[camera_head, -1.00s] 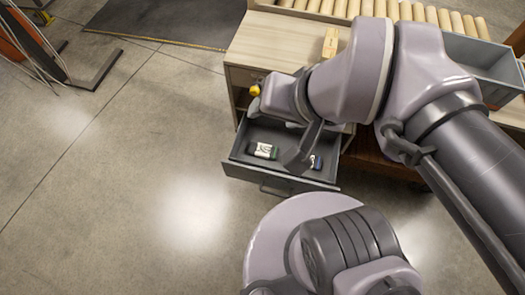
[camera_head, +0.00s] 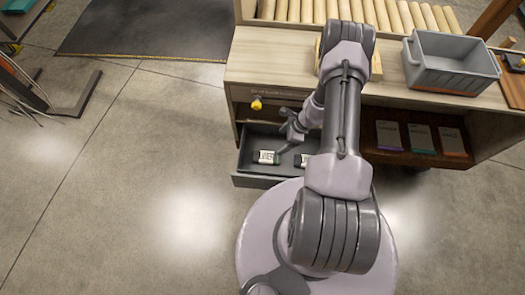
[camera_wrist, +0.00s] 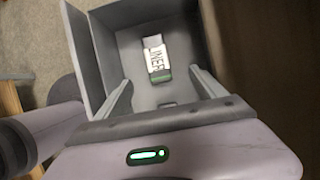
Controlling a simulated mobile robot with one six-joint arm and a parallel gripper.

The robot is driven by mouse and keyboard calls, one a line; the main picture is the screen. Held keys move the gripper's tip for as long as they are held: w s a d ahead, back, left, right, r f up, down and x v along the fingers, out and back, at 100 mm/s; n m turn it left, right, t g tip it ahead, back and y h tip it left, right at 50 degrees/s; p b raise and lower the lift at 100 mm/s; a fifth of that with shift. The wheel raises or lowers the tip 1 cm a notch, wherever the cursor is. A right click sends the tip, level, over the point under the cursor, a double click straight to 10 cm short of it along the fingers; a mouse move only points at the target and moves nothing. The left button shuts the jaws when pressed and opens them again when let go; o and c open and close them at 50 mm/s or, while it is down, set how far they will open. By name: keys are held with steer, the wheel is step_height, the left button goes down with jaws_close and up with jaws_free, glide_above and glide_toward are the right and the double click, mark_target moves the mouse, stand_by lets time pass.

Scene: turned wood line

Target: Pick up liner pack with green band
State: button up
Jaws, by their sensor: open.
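A white and dark liner pack with a green band (camera_wrist: 157,58) lies in the open grey drawer. It shows in the wrist view beyond and between my fingers, and at the left inside the drawer in the head view (camera_head: 266,157). A second pack (camera_head: 303,160) lies to its right in the head view, partly behind my arm; its band colour is not clear. My gripper (camera_wrist: 162,82) is open and empty, apart from the pack. In the head view my gripper (camera_head: 291,134) hangs over the drawer.
The drawer (camera_head: 257,181) stands out from the wooden bench (camera_head: 270,60), its walls close around my fingers. A grey bin (camera_head: 452,65) stands on the bench at right. Several coloured packets (camera_head: 421,139) lie on a shelf below.

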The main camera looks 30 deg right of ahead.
steer(key=b, duration=0.4)
glide_above(267, 157)
steer(key=d, duration=0.2)
steer(key=f, duration=1)
steer(key=shift+s+d, duration=0.1)
steer(key=shift+s, duration=0.15)
steer(key=b+x, duration=0.2)
steer(key=x, duration=0.1)
steer(key=b+x, duration=0.1)
steer(key=x, duration=0.1)
steer(key=shift+s+f+b, duration=0.25)
steer(key=shift+s+b, duration=0.1)
steer(key=shift+w+f, duration=0.1)
steer(key=shift+c, duration=0.7)
steer(key=shift+r, duration=0.2)
steer(key=c, duration=1.4)
